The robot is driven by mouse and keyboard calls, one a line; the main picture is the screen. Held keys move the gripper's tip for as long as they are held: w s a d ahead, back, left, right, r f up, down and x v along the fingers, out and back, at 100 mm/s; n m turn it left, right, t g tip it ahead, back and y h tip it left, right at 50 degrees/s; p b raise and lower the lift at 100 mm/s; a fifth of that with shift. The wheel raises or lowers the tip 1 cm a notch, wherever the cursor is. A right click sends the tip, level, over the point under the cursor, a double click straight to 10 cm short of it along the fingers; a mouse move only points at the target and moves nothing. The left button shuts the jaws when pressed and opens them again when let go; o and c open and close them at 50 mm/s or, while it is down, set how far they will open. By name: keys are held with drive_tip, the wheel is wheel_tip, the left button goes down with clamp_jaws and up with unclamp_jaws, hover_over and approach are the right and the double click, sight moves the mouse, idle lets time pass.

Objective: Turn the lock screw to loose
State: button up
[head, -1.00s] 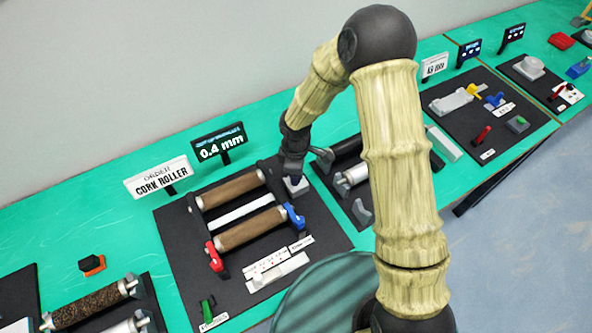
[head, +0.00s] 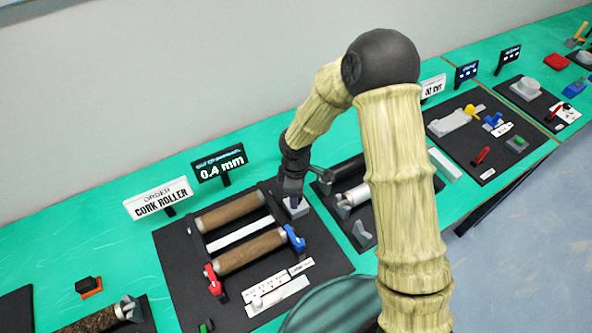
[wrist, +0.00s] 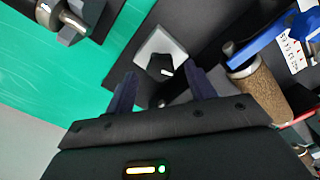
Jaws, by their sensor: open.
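A black knob with a white mark (wrist: 160,66), which looks like the lock screw, sits on a pale grey block (wrist: 151,46) in the wrist view. My gripper (wrist: 160,75) is open, with its two dark fingers apart on either side of the knob in the picture. I cannot tell whether they touch it. In the head view my gripper (head: 293,195) points down at the pale block (head: 299,207) beside the roller frame. The knob is hidden there by my gripper.
The black board (head: 181,262) carries brown rollers (head: 249,252), a red lever (head: 213,280) and a blue lever (head: 295,238). The blue lever (wrist: 262,42) and a cork-brown roller (wrist: 262,92) lie close right of my fingers. A neighbouring roller station (head: 350,194) stands to the right.

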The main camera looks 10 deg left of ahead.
wheel_tip(320, 180, up, 16)
drive_tip(key=shift+r+b, duration=0.2)
drive_tip(key=shift+b, duration=0.2)
idle(0.4)
drive_tip(key=s+d+m+t, duration=0.1)
drive_tip(key=s+d+m, duration=0.4)
drive_tip(key=d+m, duration=0.4)
drive_tip(key=s+d+m+t, duration=0.1)
drive_tip(key=s+d+m, duration=0.4)
drive_tip(key=d+m, duration=0.4)
drive_tip(key=d, duration=0.4)
drive_tip(key=shift+r+t, duration=0.3)
drive_tip(key=shift+c, duration=1.9)
